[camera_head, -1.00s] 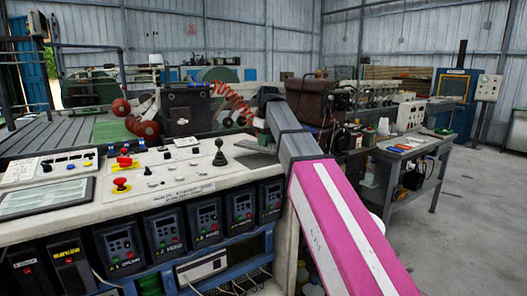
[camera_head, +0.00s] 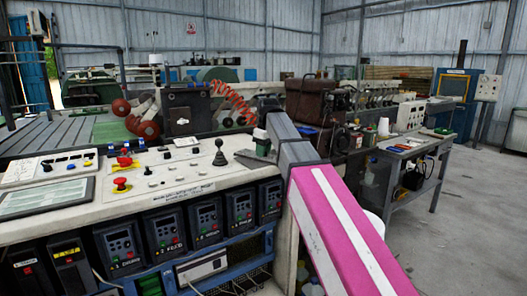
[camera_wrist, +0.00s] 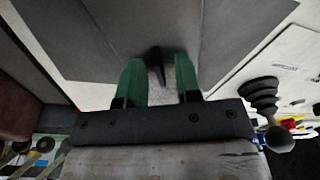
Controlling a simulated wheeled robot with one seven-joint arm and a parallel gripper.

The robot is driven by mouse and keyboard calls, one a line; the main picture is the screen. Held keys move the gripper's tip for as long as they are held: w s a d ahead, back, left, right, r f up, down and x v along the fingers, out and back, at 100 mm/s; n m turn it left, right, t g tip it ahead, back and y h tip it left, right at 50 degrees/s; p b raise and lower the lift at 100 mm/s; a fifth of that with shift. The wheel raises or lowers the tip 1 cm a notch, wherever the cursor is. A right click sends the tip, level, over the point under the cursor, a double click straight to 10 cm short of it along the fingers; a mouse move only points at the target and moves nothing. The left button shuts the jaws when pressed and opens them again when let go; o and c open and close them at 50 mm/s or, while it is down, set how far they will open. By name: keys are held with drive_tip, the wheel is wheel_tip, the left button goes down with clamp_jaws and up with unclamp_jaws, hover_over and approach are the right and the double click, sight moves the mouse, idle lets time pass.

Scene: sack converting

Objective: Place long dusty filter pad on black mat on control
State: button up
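The black mat (camera_head: 250,161) is a dark grey flat sheet on the control console's top, right of the joystick. It also fills the upper part of the wrist view (camera_wrist: 110,60). My gripper (camera_head: 262,148) points down over the mat at its right side. Its two green fingers (camera_wrist: 160,80) stand apart in the wrist view, their tips over the mat. A grey speckled patch (camera_wrist: 168,93), perhaps the dusty filter pad, shows between them beside a dark wedge. I cannot tell whether the fingers press on it. The pad cannot be made out in the head view.
A black joystick (camera_head: 219,153) stands left of the mat and also shows at right in the wrist view (camera_wrist: 261,95). A workbench (camera_head: 405,150) with small items stands at right.

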drive_tip(key=shift+r, duration=0.1)
wheel_tip(320, 180, up, 12)
drive_tip(key=d, duration=0.1)
drive_tip(key=shift+s, duration=0.4)
drive_tip(key=shift+d, duration=0.1)
